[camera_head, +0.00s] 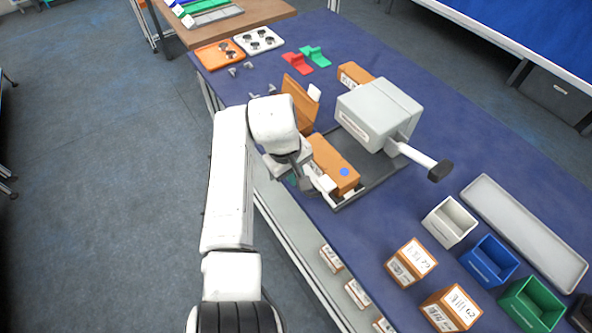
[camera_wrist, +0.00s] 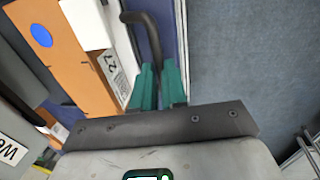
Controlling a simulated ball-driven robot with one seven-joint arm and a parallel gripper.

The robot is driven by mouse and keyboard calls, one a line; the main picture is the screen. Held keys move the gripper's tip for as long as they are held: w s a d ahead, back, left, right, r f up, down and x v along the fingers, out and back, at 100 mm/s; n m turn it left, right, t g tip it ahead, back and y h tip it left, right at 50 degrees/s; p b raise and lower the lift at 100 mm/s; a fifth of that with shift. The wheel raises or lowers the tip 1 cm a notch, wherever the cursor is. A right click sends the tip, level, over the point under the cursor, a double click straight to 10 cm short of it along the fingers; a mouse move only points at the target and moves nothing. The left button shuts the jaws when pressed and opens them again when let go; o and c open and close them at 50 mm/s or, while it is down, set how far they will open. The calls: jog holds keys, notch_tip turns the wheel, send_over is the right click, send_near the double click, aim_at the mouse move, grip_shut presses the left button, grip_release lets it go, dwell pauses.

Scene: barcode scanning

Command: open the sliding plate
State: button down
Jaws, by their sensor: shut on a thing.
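My gripper (camera_wrist: 158,85) has teal fingers closed around the end of a dark curved handle (camera_wrist: 146,22). In the head view my gripper (camera_head: 293,180) is at the table's left edge, beside an orange block with a blue dot (camera_head: 333,160). This block (camera_wrist: 62,62) also shows in the wrist view. It lies on a dark grey plate (camera_head: 372,183) in front of the grey machine (camera_head: 375,108). I cannot tell clearly how the handle joins the plate. My wrist hides part of this in the head view.
The machine has a lever with a dark knob (camera_head: 440,171) reaching right. An upright orange panel (camera_head: 300,98) stands behind my wrist. White (camera_head: 450,222), blue (camera_head: 489,262) and green (camera_head: 531,304) bins and labelled boxes (camera_head: 411,262) stand at the lower right. Floor left of the table is clear.

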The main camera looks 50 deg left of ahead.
jog(key=c, duration=1.2)
grip_release()
jog(key=shift+o, duration=0.2)
notch_tip(320, 180, up, 11)
jog(key=s, duration=0.1)
jog(key=shift+s+f+b, duration=0.15)
jog(key=shift+s+b, duration=0.25)
jog(key=shift+b, duration=0.05)
jog(key=shift+a, duration=0.1)
